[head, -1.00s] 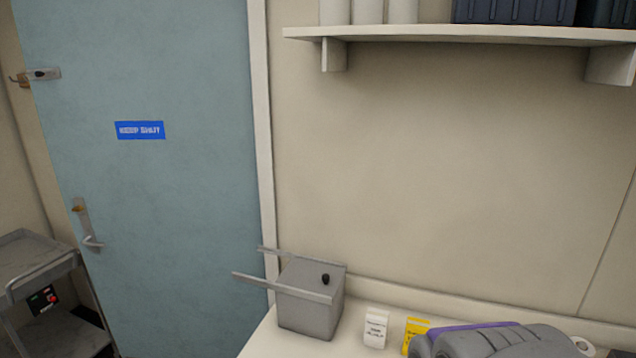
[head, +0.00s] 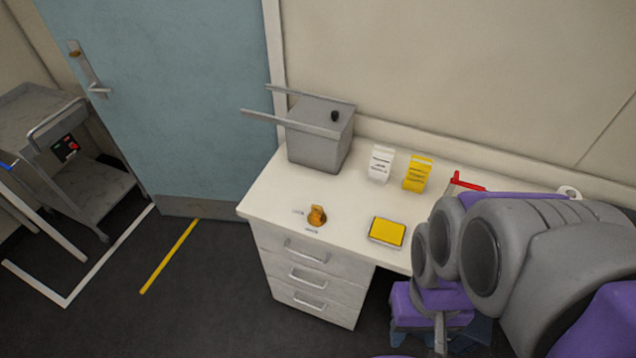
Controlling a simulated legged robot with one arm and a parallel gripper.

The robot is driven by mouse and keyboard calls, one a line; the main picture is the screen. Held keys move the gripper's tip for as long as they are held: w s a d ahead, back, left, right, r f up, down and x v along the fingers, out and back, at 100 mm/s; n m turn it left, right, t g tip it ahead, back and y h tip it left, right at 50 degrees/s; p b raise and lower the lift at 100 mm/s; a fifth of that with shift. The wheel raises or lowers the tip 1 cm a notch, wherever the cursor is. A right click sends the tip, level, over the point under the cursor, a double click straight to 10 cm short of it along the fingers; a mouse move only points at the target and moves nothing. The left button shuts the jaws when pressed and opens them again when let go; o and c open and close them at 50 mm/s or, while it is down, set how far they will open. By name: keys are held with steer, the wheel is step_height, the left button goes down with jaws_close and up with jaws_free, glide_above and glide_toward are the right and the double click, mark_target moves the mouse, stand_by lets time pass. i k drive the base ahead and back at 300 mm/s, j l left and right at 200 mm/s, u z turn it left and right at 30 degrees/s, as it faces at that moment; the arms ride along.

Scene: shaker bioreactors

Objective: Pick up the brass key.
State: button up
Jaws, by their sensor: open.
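A small brass-coloured piece (head: 317,215) stands on the white desk top near its front left edge, with small dark lettering beside it. It looks like the brass key, but it is too small to make out its shape or whether it sits in a lock. My gripper (head: 440,335) shows only in part at the lower right, below my grey and purple arm, in front of the desk. It is open and apart from the brass piece, to its right and lower in the picture. Its fingertips are not clear.
The desk (head: 270,195) holds a grey metal box (head: 318,150) with long bars, white (head: 381,164) and yellow (head: 417,173) label holders, a yellow pad (head: 387,232) and a red-handled item (head: 468,184). A trolley (head: 75,170) stands left by the blue door (head: 180,110).

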mark_target(317, 209)
steer(key=z, duration=3.05)
steer(key=u, duration=3.6)
steer(key=i+l+u, duration=0.1)
steer(key=l+u, duration=0.45)
steer(key=u, duration=0.2)
steer(key=i+l+u, duration=0.1)
steer(key=l+u, duration=0.25)
